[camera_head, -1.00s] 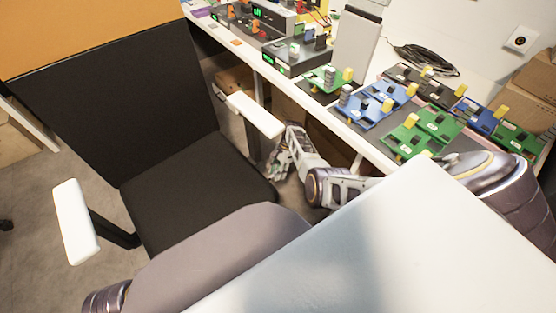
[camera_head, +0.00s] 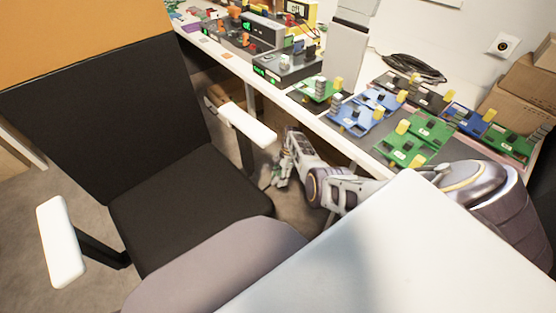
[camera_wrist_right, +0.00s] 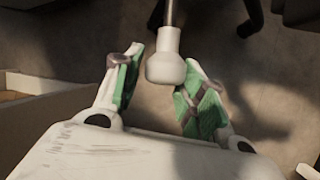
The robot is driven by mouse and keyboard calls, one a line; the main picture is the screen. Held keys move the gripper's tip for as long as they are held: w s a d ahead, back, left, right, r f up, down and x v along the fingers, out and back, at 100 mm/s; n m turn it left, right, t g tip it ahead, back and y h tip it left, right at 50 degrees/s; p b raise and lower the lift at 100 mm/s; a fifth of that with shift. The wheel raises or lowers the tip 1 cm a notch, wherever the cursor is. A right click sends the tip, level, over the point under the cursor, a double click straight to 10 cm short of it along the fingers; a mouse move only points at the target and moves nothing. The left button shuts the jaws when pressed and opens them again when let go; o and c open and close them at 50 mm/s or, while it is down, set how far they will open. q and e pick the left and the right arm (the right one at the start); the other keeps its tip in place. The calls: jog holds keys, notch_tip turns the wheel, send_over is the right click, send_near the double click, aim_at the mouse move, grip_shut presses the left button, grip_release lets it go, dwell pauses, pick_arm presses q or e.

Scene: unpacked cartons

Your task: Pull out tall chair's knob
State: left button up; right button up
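The tall chair (camera_head: 180,205) has a black seat and back, an orange upper panel and white armrests; it stands at the left in the head view. In the right wrist view, a white knob (camera_wrist_right: 166,68) on a thin metal rod lies between the fingers of my right gripper (camera_wrist_right: 158,88). The green-padded fingers are open on either side of it, with a gap showing at both sides. In the head view, my right gripper (camera_head: 280,168) is low beside the seat's right edge, below the armrest; the knob is not visible there. My left gripper is not in view.
A long white desk (camera_head: 272,94) runs along the right, with several green and blue circuit boards (camera_head: 415,138) and devices on it. Cardboard boxes (camera_head: 522,108) stand at the far right. In the wrist view, a box-like edge (camera_wrist_right: 45,98) lies left of my gripper.

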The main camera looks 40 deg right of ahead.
jog(key=shift+o, duration=1.1)
jog(key=shift+w+r, duration=0.1)
jog(key=s+v, duration=0.1)
jog(key=v, duration=0.6)
jog(key=shift+w+r, duration=0.2)
jog(key=shift+w, duration=0.3)
